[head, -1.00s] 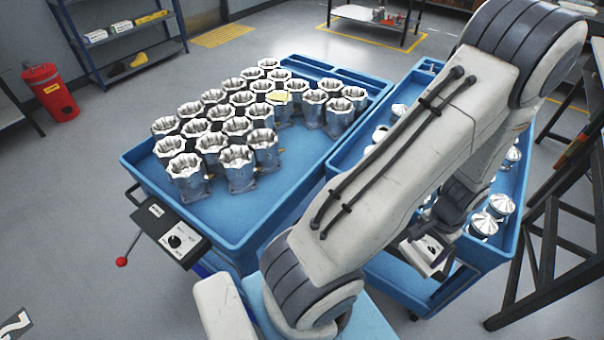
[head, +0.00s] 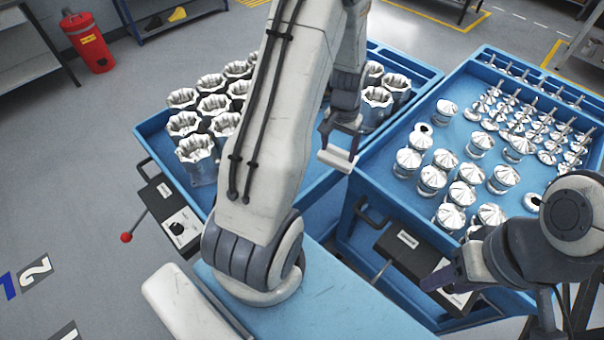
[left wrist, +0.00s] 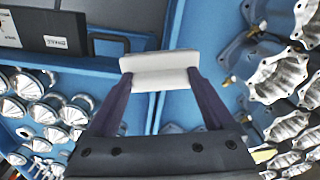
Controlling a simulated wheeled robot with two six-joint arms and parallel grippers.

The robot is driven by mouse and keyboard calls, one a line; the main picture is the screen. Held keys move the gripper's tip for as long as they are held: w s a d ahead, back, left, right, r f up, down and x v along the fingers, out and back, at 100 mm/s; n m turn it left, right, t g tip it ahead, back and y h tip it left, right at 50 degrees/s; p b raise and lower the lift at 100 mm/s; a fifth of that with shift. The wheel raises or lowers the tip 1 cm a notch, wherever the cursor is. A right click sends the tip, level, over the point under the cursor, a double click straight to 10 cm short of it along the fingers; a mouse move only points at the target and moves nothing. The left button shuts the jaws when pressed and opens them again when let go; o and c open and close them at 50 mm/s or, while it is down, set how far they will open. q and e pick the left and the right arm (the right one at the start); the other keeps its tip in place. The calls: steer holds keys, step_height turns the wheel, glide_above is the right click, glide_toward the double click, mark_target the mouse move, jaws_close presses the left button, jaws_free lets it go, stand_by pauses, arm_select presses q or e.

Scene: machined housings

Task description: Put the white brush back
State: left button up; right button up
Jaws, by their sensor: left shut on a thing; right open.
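My left gripper (head: 338,150) is shut on the white brush (head: 337,161), seen as a plain white block. It holds the brush above the gap between the two blue carts, near their front. In the left wrist view the brush (left wrist: 160,70) lies crosswise between the dark fingertips of the left gripper (left wrist: 158,85). My right gripper (head: 447,280) is open and empty, low in front of the right cart's control box. The brush's bristles cannot be made out.
The left cart (head: 205,205) carries several open machined housings (head: 198,155), partly hidden by my left arm. The right cart (head: 395,205) holds domed silver parts (head: 432,178) and stemmed pieces (head: 540,115).

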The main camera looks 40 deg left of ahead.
arm_select(q)
steer(key=s+a+r+n, duration=0.15)
steer(key=a+r, duration=0.25)
steer(key=a, duration=0.6)
steer(key=f+p, duration=0.1)
steer(key=f, duration=0.7)
steer(key=f+p, duration=0.2)
steer(key=f, duration=0.7)
steer(key=shift+w+d+f, duration=0.1)
steer(key=shift+w+f, duration=0.1)
steer(key=shift+f, duration=0.3)
steer(key=shift+f, duration=0.2)
steer(key=o, duration=1.2)
